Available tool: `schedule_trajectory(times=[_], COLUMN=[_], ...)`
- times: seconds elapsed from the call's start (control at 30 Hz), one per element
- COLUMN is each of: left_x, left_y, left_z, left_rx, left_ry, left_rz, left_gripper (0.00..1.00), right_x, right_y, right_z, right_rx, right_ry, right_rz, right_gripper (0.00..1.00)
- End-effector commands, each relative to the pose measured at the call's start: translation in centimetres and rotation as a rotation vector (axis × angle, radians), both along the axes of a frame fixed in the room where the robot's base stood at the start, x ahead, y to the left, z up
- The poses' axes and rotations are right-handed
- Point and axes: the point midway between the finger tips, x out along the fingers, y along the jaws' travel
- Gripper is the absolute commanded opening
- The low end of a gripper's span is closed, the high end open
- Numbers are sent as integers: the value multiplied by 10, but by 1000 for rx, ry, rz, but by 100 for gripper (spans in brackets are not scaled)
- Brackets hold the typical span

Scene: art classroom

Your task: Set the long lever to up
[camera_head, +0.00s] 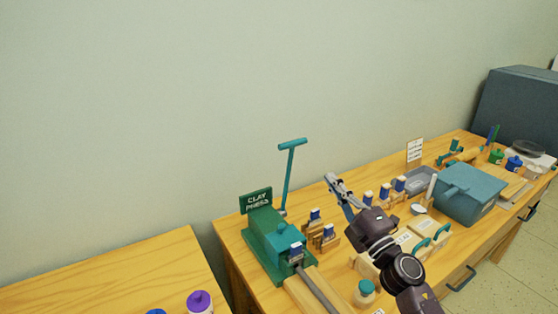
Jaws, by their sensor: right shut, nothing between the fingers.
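The long lever (288,175) is a teal rod with a crossbar handle on top, standing nearly upright and leaning slightly right. It rises from behind the green clay press (275,245), which carries a dark "CLAY PRESS" sign (256,201). My right gripper (329,177) is shut and empty. In the picture it is to the right of the lever and apart from it, over the table. My left gripper is not in view.
The wooden table (231,262) holds small blue-topped items on wooden stands (328,236), a teal-lidded jar (366,290), a grey tray (420,180) and a blue-grey box (471,191). Another table (130,270) at the left holds a purple-lidded jar (200,301). The wall behind is bare.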

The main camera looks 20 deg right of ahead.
Motion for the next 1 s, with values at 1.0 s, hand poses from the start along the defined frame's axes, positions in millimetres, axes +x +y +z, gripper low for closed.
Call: schedule_trajectory(times=[1.0], left_x=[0], left_y=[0], left_z=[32], left_rx=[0], left_ry=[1], left_rz=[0], left_gripper=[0], right_x=[118], right_y=[25], right_z=[27], right_rx=[-98], right_ry=[17], right_rz=[21], right_gripper=[0])
